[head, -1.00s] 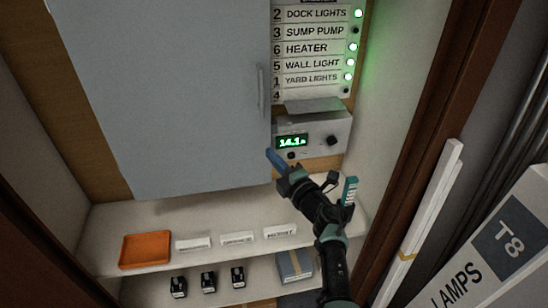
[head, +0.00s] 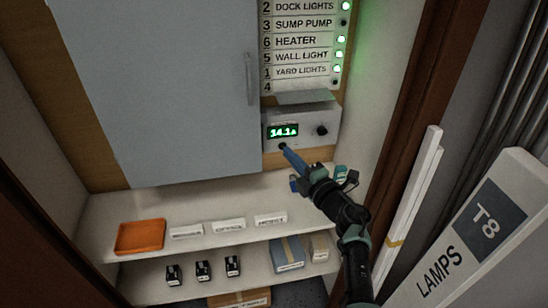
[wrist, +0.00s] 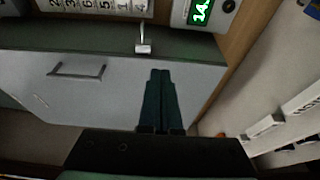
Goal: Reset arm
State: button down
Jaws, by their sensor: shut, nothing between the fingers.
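My gripper (head: 287,150) is at the end of my arm, in front of the grey meter box (head: 325,120) with the green display. The display (head: 283,131) reads about 14.1. In the wrist view, the dark fingers (wrist: 160,72) are side by side and empty, seen against the pale cabinet door (wrist: 110,85).
A labelled switch panel (head: 302,55) with several green lights is above the box. The grey door (head: 170,90) is at the left. Below, a shelf (head: 105,222) holds an orange tray (head: 139,237) and labels. A white T8 lamps box (head: 470,250) stands at the right.

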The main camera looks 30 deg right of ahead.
jog(key=a+r+m+t+h, duration=0.2)
jog(key=a+r+m, duration=0.1)
jog(key=r, duration=0.8)
jog(key=a+r+m+t+h, duration=0.2)
jog(key=a+r+m+t, duration=0.15)
jog(key=r, duration=0.65)
jog(key=a+r+m+t+h, duration=0.15)
jog(key=a+r, duration=0.25)
jog(key=r, duration=0.7)
jog(key=s+a+r+m+t+y, duration=0.1)
jog(key=s+a+r+m+y, duration=0.1)
jog(key=s+a+r+m, duration=0.3)
jog(key=s+a+r+m+t+y, duration=0.1)
jog(key=s+a+r+m+y, duration=0.2)
jog(key=s+a+r, duration=0.8)
jog(key=s+a+m, duration=0.2)
jog(key=s+a, duration=0.4)
jog(key=shift+r+b, duration=0.25)
jog(key=shift+b, duration=0.05)
jog(key=shift+y, duration=0.25)
